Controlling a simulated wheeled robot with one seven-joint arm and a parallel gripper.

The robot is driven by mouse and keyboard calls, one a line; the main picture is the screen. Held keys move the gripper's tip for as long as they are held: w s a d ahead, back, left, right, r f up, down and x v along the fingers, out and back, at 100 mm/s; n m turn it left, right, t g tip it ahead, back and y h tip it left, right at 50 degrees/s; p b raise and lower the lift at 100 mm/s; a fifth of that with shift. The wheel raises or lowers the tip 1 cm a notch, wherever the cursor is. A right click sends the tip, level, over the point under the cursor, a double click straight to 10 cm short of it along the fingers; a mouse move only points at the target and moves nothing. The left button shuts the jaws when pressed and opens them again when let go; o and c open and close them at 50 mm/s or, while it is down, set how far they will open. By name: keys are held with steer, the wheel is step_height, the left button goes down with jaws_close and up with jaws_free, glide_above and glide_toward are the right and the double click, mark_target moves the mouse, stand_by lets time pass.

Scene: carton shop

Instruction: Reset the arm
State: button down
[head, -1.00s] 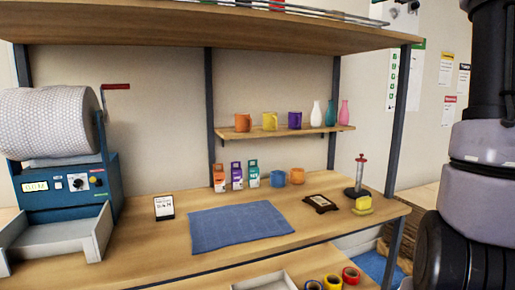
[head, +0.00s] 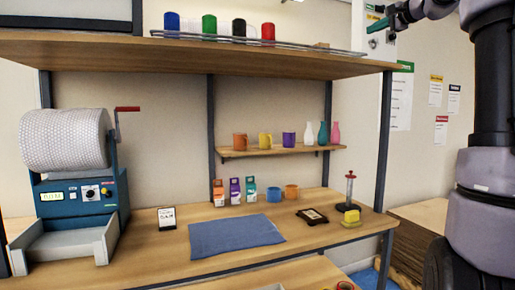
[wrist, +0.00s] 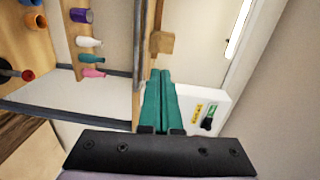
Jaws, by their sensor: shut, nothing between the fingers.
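My gripper (head: 393,24) shows in the head view at the top right, raised high near the right end of the upper shelf. In the wrist view its green fingers (wrist: 160,100) lie side by side, shut with nothing between them. My arm stands at the right edge of the head view, bent at the top.
The upper shelf (head: 200,52) holds several mugs on a wire rack. A small shelf (head: 275,152) holds mugs and vases. The bench (head: 160,245) carries a wrap-roll machine (head: 75,165), a blue mat (head: 235,236) and cartons. A white wall box (wrist: 205,108) is near the fingers.

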steer(key=s+a+f+n+g+h, duration=0.1)
steer(key=s+a+f+n+g, duration=0.35)
steer(key=s+a+f, duration=1.1)
steer(key=s+f+n+g+h, duration=0.3)
steer(key=s+f+n+g, duration=0.1)
steer(key=s+f, duration=1.6)
step_height(320, 180, down, 2)
steer(key=shift+a+f+n, duration=0.15)
steer(key=shift+n, duration=0.2)
steer(key=shift+w, duration=0.1)
